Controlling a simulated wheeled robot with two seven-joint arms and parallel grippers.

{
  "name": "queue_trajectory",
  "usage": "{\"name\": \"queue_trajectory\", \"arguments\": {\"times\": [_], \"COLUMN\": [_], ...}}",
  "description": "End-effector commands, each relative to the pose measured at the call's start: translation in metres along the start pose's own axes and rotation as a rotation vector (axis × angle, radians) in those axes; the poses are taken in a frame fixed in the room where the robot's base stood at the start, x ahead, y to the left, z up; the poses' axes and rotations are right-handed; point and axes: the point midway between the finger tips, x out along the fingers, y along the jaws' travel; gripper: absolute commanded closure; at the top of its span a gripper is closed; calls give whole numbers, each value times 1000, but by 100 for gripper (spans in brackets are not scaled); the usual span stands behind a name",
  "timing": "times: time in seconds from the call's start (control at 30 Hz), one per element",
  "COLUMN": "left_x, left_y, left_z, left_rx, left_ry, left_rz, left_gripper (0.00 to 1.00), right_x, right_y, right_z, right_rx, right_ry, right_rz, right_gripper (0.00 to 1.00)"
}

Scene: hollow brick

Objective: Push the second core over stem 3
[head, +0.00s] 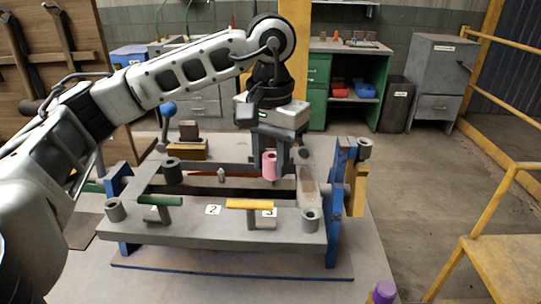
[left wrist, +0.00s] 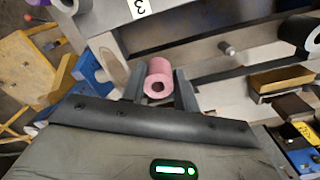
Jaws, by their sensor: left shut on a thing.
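A pink hollow core (head: 269,167) is held upright in my left gripper (head: 271,152), behind the number 3 label (head: 269,212) on the frame's front beam. A short bare stem (head: 221,175) stands left of the core, behind the number 2 label (head: 212,209). A dark core (head: 172,171) stands farther left. My right gripper is not in view.
A purple-topped post (head: 384,292) is at front right.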

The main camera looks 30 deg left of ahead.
Motion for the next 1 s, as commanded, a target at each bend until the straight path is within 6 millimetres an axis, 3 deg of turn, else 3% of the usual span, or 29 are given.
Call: {"name": "queue_trajectory", "arguments": {"times": [0.03, 0.93, 0.97, 1.0], "left_x": [4, 22, 22, 21], "left_y": [0, 0, 0, 0], "left_z": [0, 0, 0, 0], "left_rx": [0, 0, 1, 1], "left_ry": [0, 0, 1, 1], "left_rz": [0, 0, 0, 0], "left_gripper": [93, 93, 65, 54], "right_x": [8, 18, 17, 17], "right_y": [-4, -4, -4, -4], "right_z": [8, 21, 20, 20], "right_rx": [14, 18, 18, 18], "right_ry": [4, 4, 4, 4], "right_rz": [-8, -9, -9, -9], "right_gripper": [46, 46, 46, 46]}}
